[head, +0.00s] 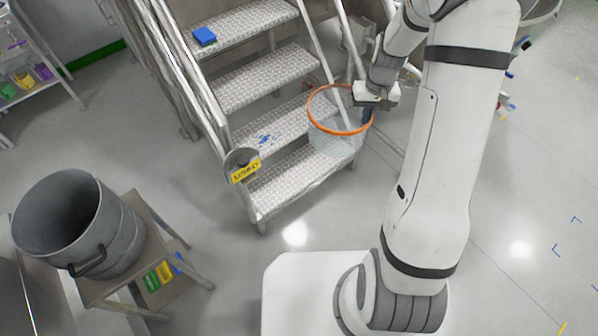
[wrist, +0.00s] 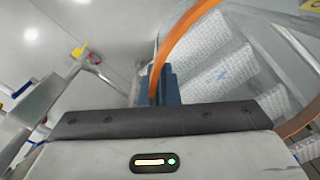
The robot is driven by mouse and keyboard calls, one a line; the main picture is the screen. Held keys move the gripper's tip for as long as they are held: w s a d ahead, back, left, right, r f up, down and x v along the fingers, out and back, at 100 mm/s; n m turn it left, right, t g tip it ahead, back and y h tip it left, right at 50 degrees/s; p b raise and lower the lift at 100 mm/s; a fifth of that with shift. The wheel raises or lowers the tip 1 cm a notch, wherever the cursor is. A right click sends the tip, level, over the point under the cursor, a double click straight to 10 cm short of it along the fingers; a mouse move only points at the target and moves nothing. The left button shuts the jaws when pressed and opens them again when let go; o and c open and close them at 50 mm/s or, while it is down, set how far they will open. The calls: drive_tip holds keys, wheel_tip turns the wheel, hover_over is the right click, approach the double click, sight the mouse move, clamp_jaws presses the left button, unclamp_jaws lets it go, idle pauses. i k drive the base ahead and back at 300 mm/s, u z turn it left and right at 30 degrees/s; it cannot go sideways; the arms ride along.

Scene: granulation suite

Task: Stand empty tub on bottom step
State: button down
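The tub (head: 337,141) is clear-walled with an orange rim, upright, and I see nothing inside it. In the head view it overlaps the right end of the lower steps; I cannot tell whether its base touches the bottom step (head: 290,186). My gripper (head: 369,113) is at the right side of the tub's rim. In the wrist view the orange rim (wrist: 183,32) runs into the blue fingers of my gripper (wrist: 160,88), which are shut on it. The lower part of the tub is hard to make out in the wrist view.
Metal stairs with patterned treads have side rails (head: 195,85). A blue block (head: 204,36) lies on a higher step and blue marks on a lower one. A round-topped post with a yellow label (head: 245,171) stands at the stairs' left. A grey bucket (head: 115,235) sits on a stand at left.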

sight(324, 157)
drive_tip(key=z, duration=0.45)
drive_tip(key=i, duration=1.05)
drive_tip(key=u, duration=0.5)
